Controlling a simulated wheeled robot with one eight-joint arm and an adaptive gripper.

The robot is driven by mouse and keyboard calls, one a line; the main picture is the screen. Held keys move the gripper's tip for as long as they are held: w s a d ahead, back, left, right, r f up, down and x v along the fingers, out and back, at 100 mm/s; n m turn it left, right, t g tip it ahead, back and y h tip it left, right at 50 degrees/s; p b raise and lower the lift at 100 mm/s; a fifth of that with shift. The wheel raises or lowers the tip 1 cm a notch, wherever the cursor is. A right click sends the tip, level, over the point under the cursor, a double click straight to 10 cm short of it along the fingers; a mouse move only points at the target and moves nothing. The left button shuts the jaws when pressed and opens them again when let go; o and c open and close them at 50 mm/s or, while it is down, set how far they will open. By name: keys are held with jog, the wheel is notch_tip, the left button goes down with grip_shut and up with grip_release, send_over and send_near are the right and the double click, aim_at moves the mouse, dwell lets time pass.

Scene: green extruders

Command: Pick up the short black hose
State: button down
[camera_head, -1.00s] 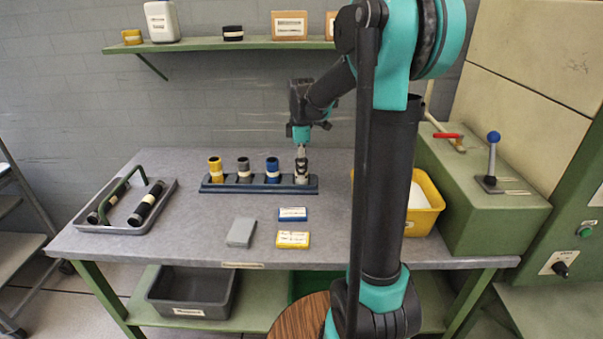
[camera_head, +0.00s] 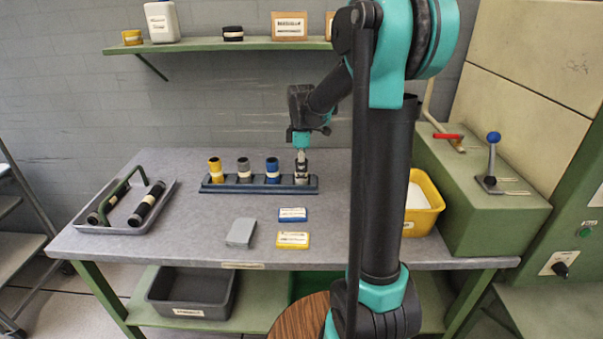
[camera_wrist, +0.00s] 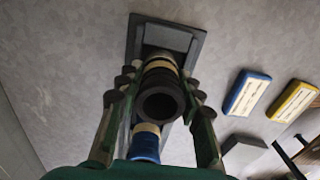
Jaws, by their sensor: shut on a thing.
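The short black hose (camera_wrist: 162,98) stands upright at the right end of the dark blue rack, with its open end facing the wrist camera and a cream label band below. My gripper (camera_wrist: 160,97) has a finger on either side of it and is shut on it. In the head view my gripper (camera_head: 301,163) points straight down over the right end of the rack (camera_head: 228,187), and its fingers largely hide the hose. The hose's lower end appears to be still at the rack.
Blue (camera_head: 272,170), grey (camera_head: 243,170) and yellow (camera_head: 215,170) hoses stand left of my gripper in the rack. A grey tray (camera_head: 125,226) holds longer black hoses at the left. Blue (camera_head: 292,214) and yellow (camera_head: 292,240) boxes lie in front. A yellow bin (camera_head: 427,203) stands right.

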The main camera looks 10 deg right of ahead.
jog(key=shift+r, duration=0.1)
notch_tip(320, 180, up, 20)
dwell(0.5)
jog(key=shift+d, duration=0.1)
